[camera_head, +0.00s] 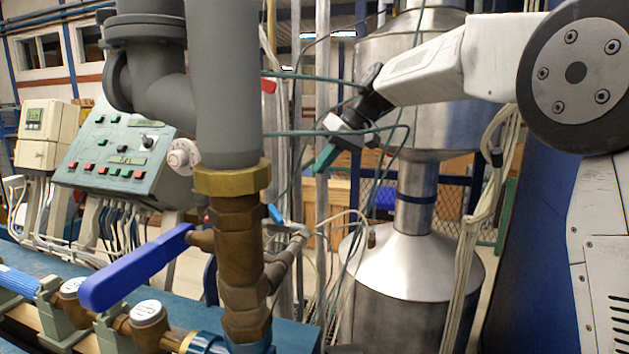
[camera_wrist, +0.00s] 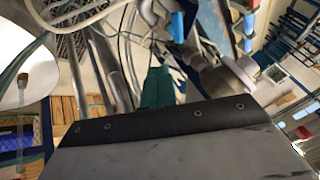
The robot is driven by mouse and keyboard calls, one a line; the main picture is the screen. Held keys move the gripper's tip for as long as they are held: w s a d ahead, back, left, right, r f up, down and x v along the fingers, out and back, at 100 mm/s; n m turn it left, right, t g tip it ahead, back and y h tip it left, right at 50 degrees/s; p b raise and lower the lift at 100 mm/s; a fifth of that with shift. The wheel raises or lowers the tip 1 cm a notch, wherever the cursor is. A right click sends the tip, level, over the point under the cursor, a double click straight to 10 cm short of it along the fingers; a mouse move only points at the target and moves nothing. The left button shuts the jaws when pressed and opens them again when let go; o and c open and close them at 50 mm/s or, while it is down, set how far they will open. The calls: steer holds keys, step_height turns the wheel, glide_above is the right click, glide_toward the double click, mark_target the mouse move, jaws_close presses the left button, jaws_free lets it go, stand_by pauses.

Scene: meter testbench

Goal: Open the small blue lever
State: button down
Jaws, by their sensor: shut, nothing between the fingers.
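The small blue lever (camera_head: 275,214) shows in the head view as a short blue piece just right of the brown vertical pipe fitting (camera_head: 237,250). A large blue lever (camera_head: 135,268) is on the left of the same fitting. My gripper (camera_head: 322,158), with teal fingertips, is up and to the right of the small lever, apart from it, pointing down-left. It is shut and empty. In the wrist view my gripper (camera_wrist: 157,88) shows at the middle, and a blue piece, probably the small lever (camera_wrist: 178,26), is beyond it near the top.
A thick grey pipe (camera_head: 225,90) rises above the fitting. A green control panel (camera_head: 115,150) stands at left. A shiny metal tank (camera_head: 410,270) and hanging cables (camera_head: 485,200) are behind and right of my gripper. Thin metal pipes stand close behind the small lever.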

mark_target(276, 215)
steer(key=shift+s+a+r+x, duration=0.15)
steer(key=shift+s+a+x, duration=0.2)
steer(key=shift+x, duration=1.7)
steer(key=shift+s+a+r+x, duration=0.2)
steer(key=shift+s+a+x, duration=0.1)
steer(key=shift+x, duration=1.7)
steer(key=shift+s+a+r+x, duration=0.15)
steer(key=shift+s+a+x, duration=0.2)
steer(key=shift+x, duration=1.7)
